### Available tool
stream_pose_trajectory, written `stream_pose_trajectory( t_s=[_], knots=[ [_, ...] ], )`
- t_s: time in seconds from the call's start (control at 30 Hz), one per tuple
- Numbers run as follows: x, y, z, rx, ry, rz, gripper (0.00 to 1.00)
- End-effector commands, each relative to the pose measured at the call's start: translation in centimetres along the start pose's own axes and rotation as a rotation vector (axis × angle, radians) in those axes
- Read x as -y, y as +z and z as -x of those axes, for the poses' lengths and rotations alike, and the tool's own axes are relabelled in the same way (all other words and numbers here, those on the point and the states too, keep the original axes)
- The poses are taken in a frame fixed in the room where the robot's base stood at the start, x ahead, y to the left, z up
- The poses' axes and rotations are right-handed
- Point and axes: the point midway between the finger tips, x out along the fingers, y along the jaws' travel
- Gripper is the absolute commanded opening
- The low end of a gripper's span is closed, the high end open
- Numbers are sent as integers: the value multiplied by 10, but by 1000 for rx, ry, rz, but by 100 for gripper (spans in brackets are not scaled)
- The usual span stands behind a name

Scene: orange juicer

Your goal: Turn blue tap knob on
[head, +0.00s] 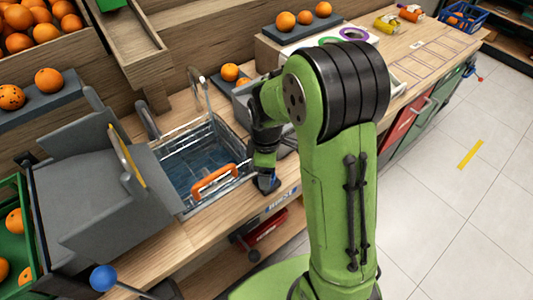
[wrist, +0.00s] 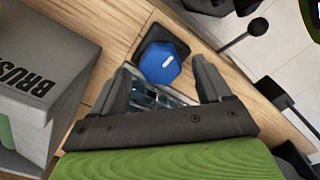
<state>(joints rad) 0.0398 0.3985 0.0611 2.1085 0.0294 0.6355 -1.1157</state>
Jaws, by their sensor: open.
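The blue tap knob (wrist: 166,61) is a faceted blue cap with a short white mark on top. It sits on a dark base at the edge of the wooden counter. In the wrist view my gripper (wrist: 163,80) is open, with one dark finger on each side of the knob's near part. I cannot tell whether either finger touches it. In the head view my gripper (head: 266,181) points down at the counter's front edge beside the sink, and a little blue shows at its tip. My green arm hides part of the counter there.
A sink basin (head: 203,165) with a wire basket and orange handle (head: 214,181) lies left of my gripper. A grey box (wrist: 38,85) stands close by in the wrist view. A blue ball-ended lever (head: 104,278) sticks out at the lower left. Open floor lies right.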

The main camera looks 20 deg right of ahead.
Motion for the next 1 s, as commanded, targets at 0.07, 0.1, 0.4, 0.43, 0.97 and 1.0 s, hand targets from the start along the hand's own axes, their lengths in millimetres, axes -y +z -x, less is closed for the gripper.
stream_pose_trajectory(
  t_s=[0.07,0.1,0.4,0.43,0.97,1.0],
  knots=[
    [-1,0,24,-3,6,0,77],
    [-1,-1,36,-3,7,0,77],
    [-1,0,119,-2,6,0,77],
    [0,0,125,-3,6,0,77],
    [0,0,145,-1,1,1,77],
    [0,0,145,-1,1,1,77]
  ],
)
